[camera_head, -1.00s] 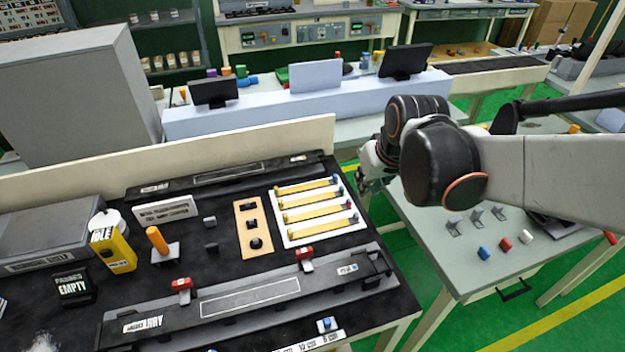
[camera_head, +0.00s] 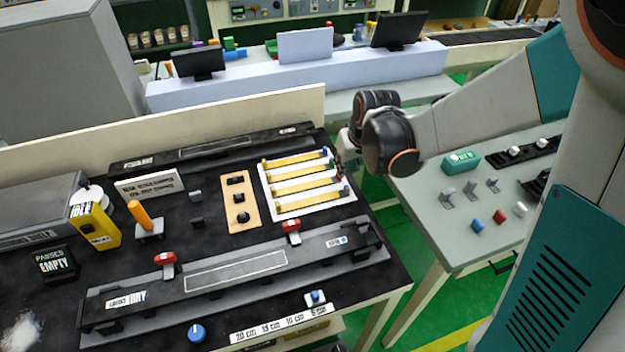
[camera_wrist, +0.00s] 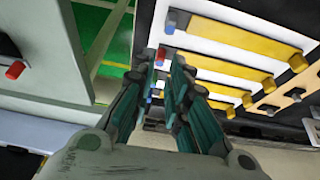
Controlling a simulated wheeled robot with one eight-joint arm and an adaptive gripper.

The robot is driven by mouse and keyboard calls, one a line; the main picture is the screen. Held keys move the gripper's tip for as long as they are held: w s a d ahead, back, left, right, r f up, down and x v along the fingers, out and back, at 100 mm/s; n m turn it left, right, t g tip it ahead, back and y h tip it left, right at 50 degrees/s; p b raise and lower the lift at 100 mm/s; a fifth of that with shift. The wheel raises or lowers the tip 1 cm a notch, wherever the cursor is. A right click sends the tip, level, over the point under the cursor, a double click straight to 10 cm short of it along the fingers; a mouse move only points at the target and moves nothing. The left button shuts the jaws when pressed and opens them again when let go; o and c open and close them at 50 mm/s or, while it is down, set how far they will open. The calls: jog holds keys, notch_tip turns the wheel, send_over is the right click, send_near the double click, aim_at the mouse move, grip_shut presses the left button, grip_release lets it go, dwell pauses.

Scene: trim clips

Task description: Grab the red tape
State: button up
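Several yellow tape strips with coloured end pieces lie side by side on a white tray (camera_head: 290,214). In the wrist view the red-ended tape (camera_wrist: 215,65) is the second strip from the top, lying flat. Its red end (camera_wrist: 160,55) shows between and beyond my fingertips. My gripper (camera_wrist: 163,68) is open and appears empty, pointing at the right-hand ends of the strips. In the head view my wrist is just right of the tray, and the fingers are mostly hidden. Whether they touch anything cannot be told.
A tan block with dark knobs (camera_head: 238,214) lies left of the tray. A long dark fixture with red clamps (camera_head: 292,226) runs in front. A green-floored gap (camera_head: 395,225) separates this bench from the grey side table (camera_head: 440,220), which holds small coloured parts.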

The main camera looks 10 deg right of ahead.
jog(key=b+x, duration=0.1)
jog(key=x, duration=0.1)
jog(key=b+x, duration=0.1)
jog(key=x, duration=0.2)
jog(key=shift+w+a+f+b, duration=0.2)
jog(key=shift+w+b, duration=0.1)
jog(key=shift+w, duration=0.15)
jog(key=shift+r, duration=0.15)
grip_shut()
